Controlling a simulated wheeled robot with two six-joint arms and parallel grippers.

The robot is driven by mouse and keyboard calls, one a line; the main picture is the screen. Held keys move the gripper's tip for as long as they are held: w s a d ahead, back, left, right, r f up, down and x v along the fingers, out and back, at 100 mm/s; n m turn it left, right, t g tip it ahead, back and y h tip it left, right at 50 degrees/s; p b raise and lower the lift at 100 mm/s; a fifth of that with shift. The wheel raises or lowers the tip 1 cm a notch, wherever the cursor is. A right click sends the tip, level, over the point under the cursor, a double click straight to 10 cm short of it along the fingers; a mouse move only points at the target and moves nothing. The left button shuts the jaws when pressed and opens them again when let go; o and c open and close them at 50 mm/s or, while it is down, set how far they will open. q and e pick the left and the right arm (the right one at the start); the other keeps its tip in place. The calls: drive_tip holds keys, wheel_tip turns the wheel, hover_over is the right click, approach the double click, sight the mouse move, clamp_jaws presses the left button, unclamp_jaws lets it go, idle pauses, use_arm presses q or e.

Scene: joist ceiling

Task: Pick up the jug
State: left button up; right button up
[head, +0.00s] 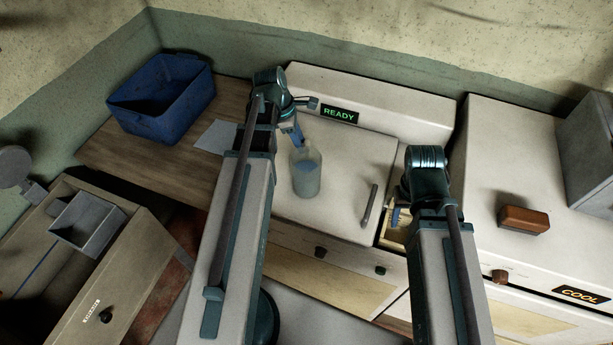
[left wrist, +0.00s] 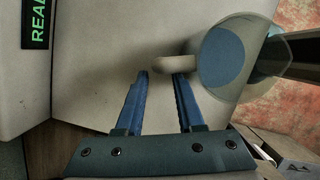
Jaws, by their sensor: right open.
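The jug (head: 306,178) is a clear, round vessel with blue contents. It stands upright on the pale top of the unit with the READY display. In the left wrist view the jug (left wrist: 221,57) is seen from above, with its pale handle (left wrist: 172,63) pointing left. My left gripper (head: 299,137) is at the jug's upper back side. In the left wrist view its blue fingers (left wrist: 162,74) are apart, with the handle at their tips; contact cannot be told. My right gripper (head: 396,217) is open, pointing down near an open gap in the counter; its fingertips are partly hidden.
A blue bin (head: 163,100) and a paper sheet (head: 215,137) are on the wooden top at left. A grey metal tray (head: 88,222) sits lower left. A brown block (head: 523,220) lies on the right-hand unit. A bar handle (head: 369,206) rises right of the jug.

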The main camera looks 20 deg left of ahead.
use_arm(q)
drive_tip(key=b+x, duration=0.5)
drive_tip(key=shift+f, duration=0.3)
use_arm(e)
wheel_tip(320, 180, down, 5)
drive_tip(key=shift+f, duration=0.15)
use_arm(q)
drive_tip(key=shift+r, duration=0.1)
drive_tip(key=shift+c, duration=0.3)
clamp_jaws()
idle(0.5)
